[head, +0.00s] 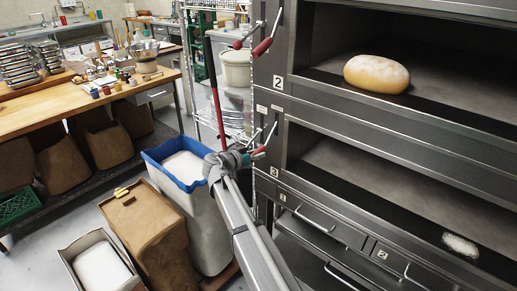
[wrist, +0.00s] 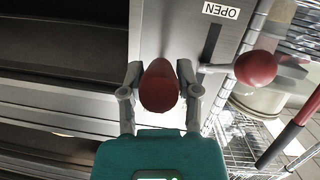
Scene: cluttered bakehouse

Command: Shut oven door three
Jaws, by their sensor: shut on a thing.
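Oven deck three (head: 400,170) is the lower opening, with the label 3 (head: 274,172) at its lower left corner. Its mouth stands open and shows a dark floor with a white flour-like patch (head: 460,244). My gripper (head: 258,154) is at the lever on the left post beside this deck. In the wrist view my gripper (wrist: 159,92) is shut on a red knob (wrist: 159,82), one finger on each side. A second red knob (wrist: 256,68) on a metal arm stands beside it, near an upside-down OPEN label (wrist: 221,10). The lever's shaft is mostly hidden.
Deck two (head: 440,55) above is open and holds a loaf (head: 376,74). Drawers with bar handles (head: 315,219) lie below. A wooden worktable (head: 60,103) is farther left.

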